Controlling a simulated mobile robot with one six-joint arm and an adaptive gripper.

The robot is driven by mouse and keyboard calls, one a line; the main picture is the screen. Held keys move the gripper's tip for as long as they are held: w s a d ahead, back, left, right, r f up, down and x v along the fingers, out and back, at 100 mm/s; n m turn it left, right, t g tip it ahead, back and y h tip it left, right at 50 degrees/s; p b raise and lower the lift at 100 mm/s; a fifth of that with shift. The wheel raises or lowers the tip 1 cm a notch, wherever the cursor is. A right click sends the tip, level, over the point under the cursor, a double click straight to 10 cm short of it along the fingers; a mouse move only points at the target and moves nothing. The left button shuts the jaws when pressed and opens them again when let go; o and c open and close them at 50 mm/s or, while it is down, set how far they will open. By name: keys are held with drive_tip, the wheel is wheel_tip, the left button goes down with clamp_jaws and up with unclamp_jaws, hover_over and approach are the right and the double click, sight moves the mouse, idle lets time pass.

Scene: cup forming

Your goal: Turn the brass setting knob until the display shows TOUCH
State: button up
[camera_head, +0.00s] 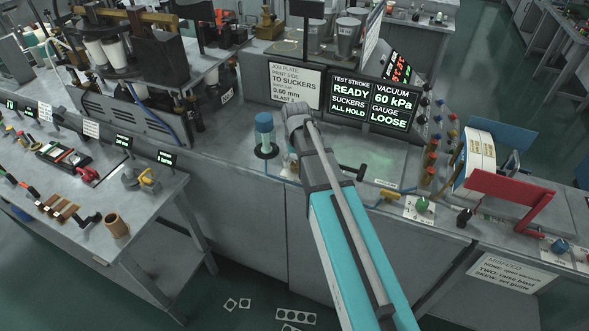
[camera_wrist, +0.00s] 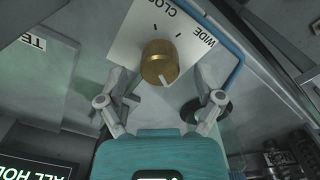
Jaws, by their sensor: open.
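The brass setting knob (camera_wrist: 159,62) stands on a white dial plate (camera_wrist: 128,42) in the wrist view. The plate carries tick marks, the word WIDE and a partly cut-off word beginning CLO. A pale pointer line shows on the knob's near side. My gripper (camera_wrist: 158,80) is open, with one finger on each side below the knob; I see gaps and no contact. In the head view the display (camera_head: 376,98) reads GAUGE LOOSE, along with TEST STROKE READY, SUCKERS ALL HOLD and VACUUM 60 kPa. My arm hides my gripper in that view.
A blue-topped cylinder (camera_head: 265,135) stands left of my arm. A job plate sign (camera_head: 297,84) stands behind. A blue tube (camera_wrist: 238,62) runs beside the dial plate.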

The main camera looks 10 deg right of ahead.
drive_tip(key=shift+f+b, duration=0.4)
drive_tip(key=shift+f, duration=0.3)
drive_tip(key=shift+c, duration=0.2)
drive_tip(key=c, duration=1.1)
drive_tip(key=shift+a, duration=0.1)
drive_tip(key=shift+c, duration=0.2)
drive_tip(key=shift+m, duration=0.4)
